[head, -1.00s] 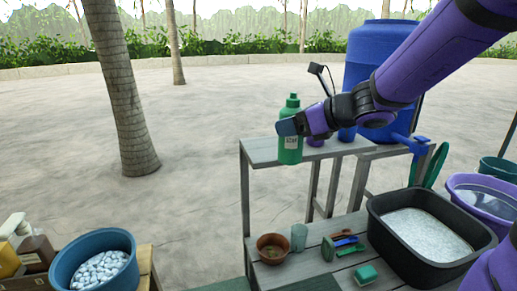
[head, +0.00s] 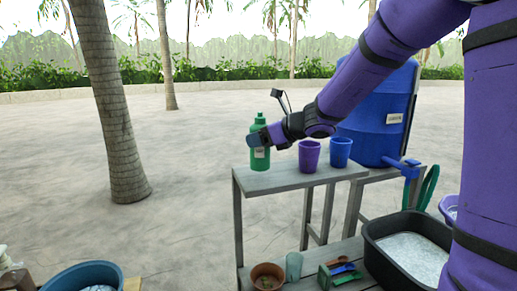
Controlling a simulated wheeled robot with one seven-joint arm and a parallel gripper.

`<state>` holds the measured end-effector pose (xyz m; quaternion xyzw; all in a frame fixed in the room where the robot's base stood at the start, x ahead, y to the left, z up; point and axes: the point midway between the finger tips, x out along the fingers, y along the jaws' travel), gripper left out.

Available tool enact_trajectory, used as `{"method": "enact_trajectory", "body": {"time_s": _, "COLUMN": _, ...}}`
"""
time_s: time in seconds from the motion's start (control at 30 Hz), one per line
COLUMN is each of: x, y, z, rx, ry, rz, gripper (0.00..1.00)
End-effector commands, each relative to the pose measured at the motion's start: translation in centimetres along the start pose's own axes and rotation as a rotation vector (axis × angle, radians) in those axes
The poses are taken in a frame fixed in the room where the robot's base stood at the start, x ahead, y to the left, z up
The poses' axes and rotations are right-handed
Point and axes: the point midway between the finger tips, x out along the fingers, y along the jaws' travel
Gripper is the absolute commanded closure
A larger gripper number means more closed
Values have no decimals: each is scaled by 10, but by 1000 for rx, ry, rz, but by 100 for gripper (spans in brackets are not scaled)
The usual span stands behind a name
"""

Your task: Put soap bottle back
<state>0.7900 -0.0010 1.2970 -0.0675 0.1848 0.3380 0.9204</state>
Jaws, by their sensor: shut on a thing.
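The green soap bottle (head: 260,152) is upright with a pale label, at the left end of the raised grey wooden shelf (head: 283,181). My gripper (head: 258,138) is shut on the bottle's upper body, reaching in from the right. The bottle's base shows at about the level of the shelf's top; I cannot tell whether it touches the wood. Part of the bottle is hidden behind the fingers.
A purple cup (head: 309,158) and a blue cup (head: 340,152) stand on the shelf to the right. Behind them is a big blue water barrel (head: 372,130). Below are a brown pot (head: 267,276), a black basin (head: 374,262) and a blue tub (head: 62,283).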

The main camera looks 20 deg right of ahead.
Motion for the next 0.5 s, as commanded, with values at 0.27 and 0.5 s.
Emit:
{"method": "enact_trajectory", "body": {"time_s": 0.27, "x": 16, "y": -10, "z": -6, "rx": 3, "ry": 2, "rz": 1, "gripper": 73}}
{"method": "enact_trajectory", "body": {"time_s": 0.5, "x": 25, "y": -10, "z": -28, "rx": 0, "ry": -1, "rz": 0, "gripper": 73}}
